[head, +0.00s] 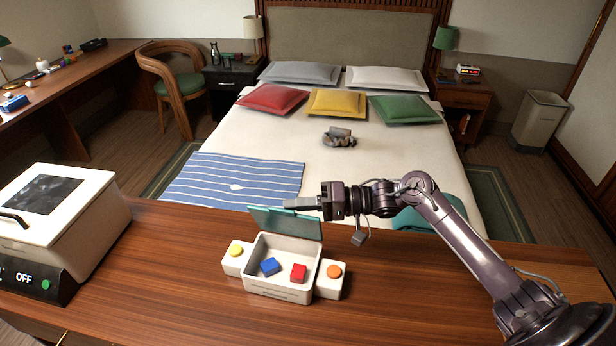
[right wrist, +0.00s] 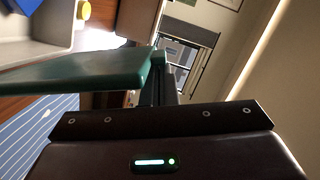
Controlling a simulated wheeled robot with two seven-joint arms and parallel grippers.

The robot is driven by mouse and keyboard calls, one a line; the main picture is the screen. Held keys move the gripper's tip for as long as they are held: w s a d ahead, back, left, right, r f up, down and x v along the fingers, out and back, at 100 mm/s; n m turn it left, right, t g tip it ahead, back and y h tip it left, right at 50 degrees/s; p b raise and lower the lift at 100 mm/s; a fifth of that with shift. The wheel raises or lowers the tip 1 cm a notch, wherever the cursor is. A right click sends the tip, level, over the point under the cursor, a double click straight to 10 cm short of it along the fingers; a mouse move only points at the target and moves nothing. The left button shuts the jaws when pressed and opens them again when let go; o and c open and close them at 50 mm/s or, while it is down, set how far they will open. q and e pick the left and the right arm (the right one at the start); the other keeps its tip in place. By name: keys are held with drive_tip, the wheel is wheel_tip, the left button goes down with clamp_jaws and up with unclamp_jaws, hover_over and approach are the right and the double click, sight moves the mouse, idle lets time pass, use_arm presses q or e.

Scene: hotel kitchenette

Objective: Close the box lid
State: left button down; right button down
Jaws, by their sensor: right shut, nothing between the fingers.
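The white box (head: 280,291) stands on the wooden counter with a blue block (head: 270,267) and a red block (head: 298,273) inside. Its teal lid (head: 286,222) stands open, raised at the box's far edge. My right gripper (head: 290,204) is shut and empty, at the top edge of the lid, just behind or above it; I cannot tell whether they touch. In the right wrist view the lid (right wrist: 75,74) shows edge-on close to the shut fingers (right wrist: 158,75), with part of the box (right wrist: 50,48) at the upper left. My left gripper is not in view.
White blocks with a yellow button (head: 236,249) and an orange button (head: 334,271) flank the box. A white appliance (head: 55,220) marked OFF stands at the counter's left. The counter (head: 170,290) between them is clear. A bed (head: 330,175) lies beyond the counter.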

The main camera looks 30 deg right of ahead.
drive_tip(key=s+a+f+n+h, duration=0.1)
drive_tip(key=s+a+f+n, duration=0.3)
drive_tip(key=f+n, duration=0.1)
drive_tip(key=s+a+f+n+t+h+p, duration=0.1)
drive_tip(key=s+a+f+n+h, duration=0.1)
drive_tip(key=f, duration=0.5)
drive_tip(key=shift+s+a+f+n+t, duration=0.3)
drive_tip(key=shift+s+a+n, duration=0.6)
drive_tip(key=shift+s+n, duration=0.6)
drive_tip(key=s+d+r+p, duration=0.2)
drive_tip(key=s+d+r, duration=0.4)
drive_tip(key=d, duration=0.1)
drive_tip(key=shift+r, duration=0.3)
